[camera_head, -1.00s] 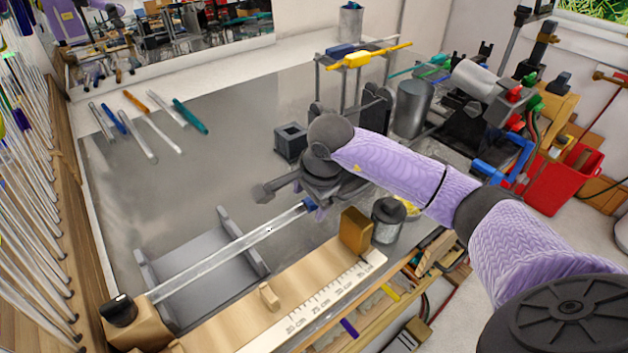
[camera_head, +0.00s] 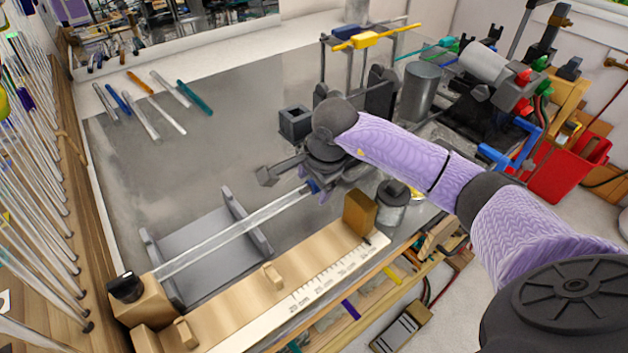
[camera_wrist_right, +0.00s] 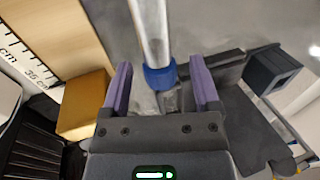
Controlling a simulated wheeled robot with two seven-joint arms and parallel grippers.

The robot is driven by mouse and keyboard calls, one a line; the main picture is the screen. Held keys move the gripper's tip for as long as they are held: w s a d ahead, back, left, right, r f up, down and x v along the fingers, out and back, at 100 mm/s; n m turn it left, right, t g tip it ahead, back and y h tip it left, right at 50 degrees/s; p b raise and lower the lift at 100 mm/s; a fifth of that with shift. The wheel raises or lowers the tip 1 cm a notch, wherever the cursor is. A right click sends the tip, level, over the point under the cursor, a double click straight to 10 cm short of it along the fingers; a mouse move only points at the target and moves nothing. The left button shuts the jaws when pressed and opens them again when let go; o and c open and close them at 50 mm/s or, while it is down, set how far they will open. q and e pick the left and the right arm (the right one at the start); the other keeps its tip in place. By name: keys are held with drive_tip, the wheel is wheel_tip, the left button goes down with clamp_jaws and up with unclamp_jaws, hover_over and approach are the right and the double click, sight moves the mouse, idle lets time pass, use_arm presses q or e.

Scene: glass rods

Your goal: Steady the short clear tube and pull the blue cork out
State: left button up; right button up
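The clear tube (camera_head: 235,229) lies across a grey two-walled cradle (camera_head: 195,252) in the head view. Its left end is near a wooden block with a black knob. The blue cork (camera_head: 313,187) is at its right end. In the right wrist view, the tube (camera_wrist_right: 149,30) comes down from the top and the cork (camera_wrist_right: 160,76) sits at its end. My right gripper (camera_wrist_right: 160,82) is open, its purple fingers on either side of the cork with gaps on both sides. My left gripper is in neither view.
A wooden board with a ruler (camera_head: 315,290) runs along the front, with an ochre block (camera_head: 361,212) near its right end. Several loose rods (camera_head: 139,120) lie at the back left. A small dark square holder (camera_head: 296,123) stands behind my right gripper. The middle left tabletop is clear.

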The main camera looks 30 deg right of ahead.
drive_tip(key=v, duration=1)
